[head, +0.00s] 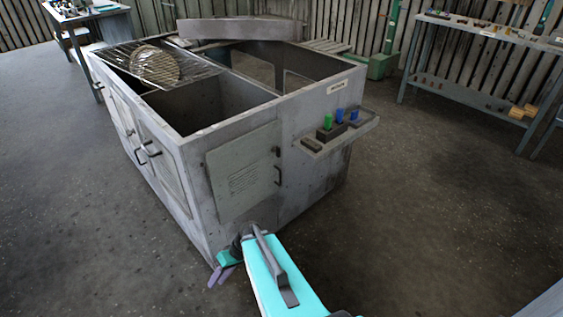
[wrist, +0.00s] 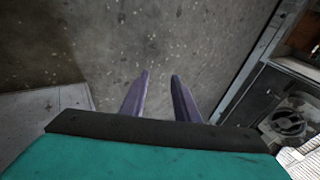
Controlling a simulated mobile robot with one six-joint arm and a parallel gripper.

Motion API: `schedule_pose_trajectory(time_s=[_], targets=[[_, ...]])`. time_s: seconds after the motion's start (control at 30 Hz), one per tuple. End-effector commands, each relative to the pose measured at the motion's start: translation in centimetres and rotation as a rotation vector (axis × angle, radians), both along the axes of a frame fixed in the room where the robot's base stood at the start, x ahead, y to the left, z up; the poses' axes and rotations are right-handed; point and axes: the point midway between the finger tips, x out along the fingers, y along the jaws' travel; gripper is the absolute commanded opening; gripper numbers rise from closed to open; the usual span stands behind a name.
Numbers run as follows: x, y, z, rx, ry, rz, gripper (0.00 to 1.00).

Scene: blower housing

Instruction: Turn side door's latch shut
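The side door (head: 240,180) is a pale grey panel with printed lines on the near face of the grey blower housing (head: 315,185). Small dark fittings, probably its latch (head: 278,174), sit at the door's right edge. I cannot tell whether the door is fully closed or which way the latch is turned. My gripper (head: 217,276) is low by the housing's near bottom corner, below the door and apart from the latch. In the wrist view my gripper (wrist: 160,76) has its two purple fingers apart with nothing between them. The latch is not clearly visible in the wrist view.
A shelf on the housing holds green and blue parts (head: 341,116). A round wire guard (head: 155,65) lies on the open top. A workbench (head: 480,30) stands back right. Floor is clear around the housing. The wrist view shows a round fan-like part (wrist: 287,122) at right.

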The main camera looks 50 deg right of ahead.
Motion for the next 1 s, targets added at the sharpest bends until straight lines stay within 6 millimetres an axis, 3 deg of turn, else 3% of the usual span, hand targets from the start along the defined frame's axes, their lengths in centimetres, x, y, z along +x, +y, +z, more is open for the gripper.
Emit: schedule_pose_trajectory(time_s=[0.2, 0.5, 0.77, 1.0], targets=[[4.4, -6.5, 1.9, 0.027, -0.238, -0.080, 0.28], [7.9, -17.1, 6.7, -0.020, -0.576, -0.188, 0.28], [7.8, -27.5, 11.9, -0.142, -0.860, -0.285, 0.28], [5.0, -37.2, 17.2, -0.317, -1.100, -0.375, 0.28]])
